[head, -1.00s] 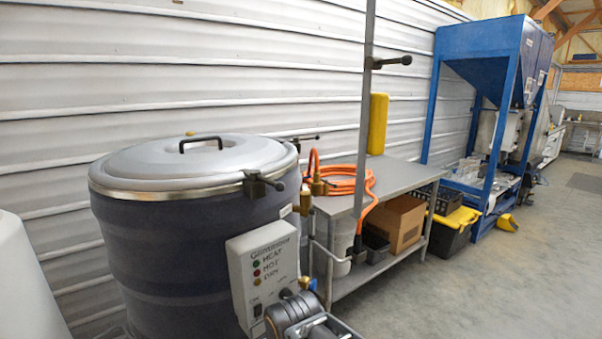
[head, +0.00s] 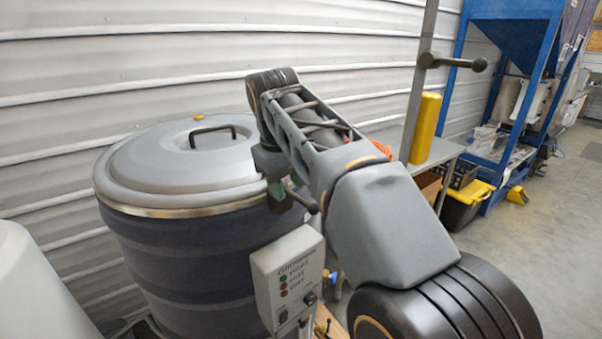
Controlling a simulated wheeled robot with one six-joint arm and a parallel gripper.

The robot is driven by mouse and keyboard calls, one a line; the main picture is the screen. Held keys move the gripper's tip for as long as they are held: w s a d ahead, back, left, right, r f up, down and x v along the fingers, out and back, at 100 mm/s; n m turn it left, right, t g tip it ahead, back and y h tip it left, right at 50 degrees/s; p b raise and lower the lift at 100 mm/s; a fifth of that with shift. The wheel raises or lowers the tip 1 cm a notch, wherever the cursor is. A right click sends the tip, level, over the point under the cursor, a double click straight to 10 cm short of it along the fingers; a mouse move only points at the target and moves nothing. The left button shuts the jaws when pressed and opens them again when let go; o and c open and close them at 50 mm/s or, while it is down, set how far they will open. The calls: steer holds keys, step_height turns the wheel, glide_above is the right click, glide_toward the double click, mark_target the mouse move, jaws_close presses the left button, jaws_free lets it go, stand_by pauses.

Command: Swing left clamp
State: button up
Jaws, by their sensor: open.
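The dark drum (head: 190,255) stands at left with its grey lid (head: 165,165) on. A clamp with a black knob handle (head: 312,207) sits at the lid's front right rim, its handle pointing right and down. My arm reaches over from the lower right and bends down at the rim. My gripper (head: 282,188) is at this clamp, partly hidden behind my arm. Its jaws are open; I cannot tell whether they touch the clamp. The clamp at the back right of the lid, seen earlier, is hidden behind my arm.
A control box (head: 287,268) is on the drum's front. A post with a black knob (head: 478,65) and a yellow block (head: 425,128) stands by the grey table (head: 440,152). A blue-framed hopper (head: 512,30) is at right. A white rounded vessel (head: 30,285) is at lower left.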

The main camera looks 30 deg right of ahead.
mark_target(303, 200)
step_height(303, 200, up, 8)
steer(key=d+p, duration=0.1)
steer(key=p, duration=0.1)
steer(key=shift+g, duration=0.4)
steer(key=d+f, duration=0.1)
steer(key=f, duration=0.3)
steer(key=d+f+b, duration=0.1)
steer(key=f, duration=0.3)
steer(key=w+f, duration=0.1)
steer(key=f, duration=0.3)
steer(key=shift+w+d+f+b, duration=0.1)
steer(key=shift+d+f+b, duration=0.25)
steer(key=shift+d+f, duration=0.05)
jaws_close()
